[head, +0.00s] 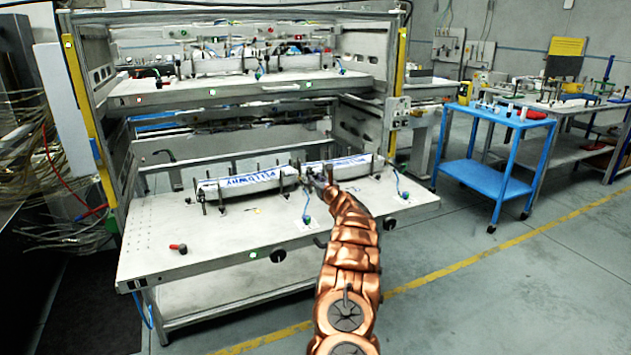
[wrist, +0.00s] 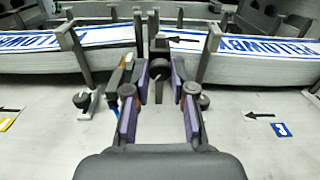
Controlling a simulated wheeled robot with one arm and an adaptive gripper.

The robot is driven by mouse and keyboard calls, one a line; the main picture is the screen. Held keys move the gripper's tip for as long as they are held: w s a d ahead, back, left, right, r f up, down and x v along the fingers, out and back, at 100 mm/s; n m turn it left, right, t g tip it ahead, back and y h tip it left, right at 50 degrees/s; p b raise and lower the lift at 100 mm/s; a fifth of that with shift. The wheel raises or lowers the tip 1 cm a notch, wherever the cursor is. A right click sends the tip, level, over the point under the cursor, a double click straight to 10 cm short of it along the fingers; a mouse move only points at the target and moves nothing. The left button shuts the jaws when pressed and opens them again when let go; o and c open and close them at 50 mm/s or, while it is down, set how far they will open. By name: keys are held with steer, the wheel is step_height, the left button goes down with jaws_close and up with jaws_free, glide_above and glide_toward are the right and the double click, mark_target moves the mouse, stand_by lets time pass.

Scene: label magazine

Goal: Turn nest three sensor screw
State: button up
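My gripper (wrist: 161,80) is low over the white table, in front of the gap between two label stacks. Its two purple-padded fingers are apart. A dark round knob-like part (wrist: 159,68) shows between or just beyond the fingertips; I cannot tell whether they touch it, or whether it is the sensor screw. In the head view my gripper (head: 320,182) is at the inner ends of the stacks, where small parts are hard to make out. A left label stack (wrist: 40,40) and a right label stack (wrist: 262,46) lie between upright posts.
A black knob (wrist: 82,100) on a bracket stands left of my fingers, near a sensor-like part with a blue cable. A blue tag (wrist: 282,130) lies right. A blue cart (head: 490,172) stands right.

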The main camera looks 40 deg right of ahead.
steer(key=shift+f+n+b, duration=0.15)
steer(key=shift+n+b, duration=0.25)
steer(key=shift+b, duration=0.55)
jaws_close()
steer(key=shift+n+b, duration=0.4)
steer(key=shift+b, duration=0.25)
steer(key=o, duration=0.6)
jaws_free()
steer(key=shift+s, duration=0.1)
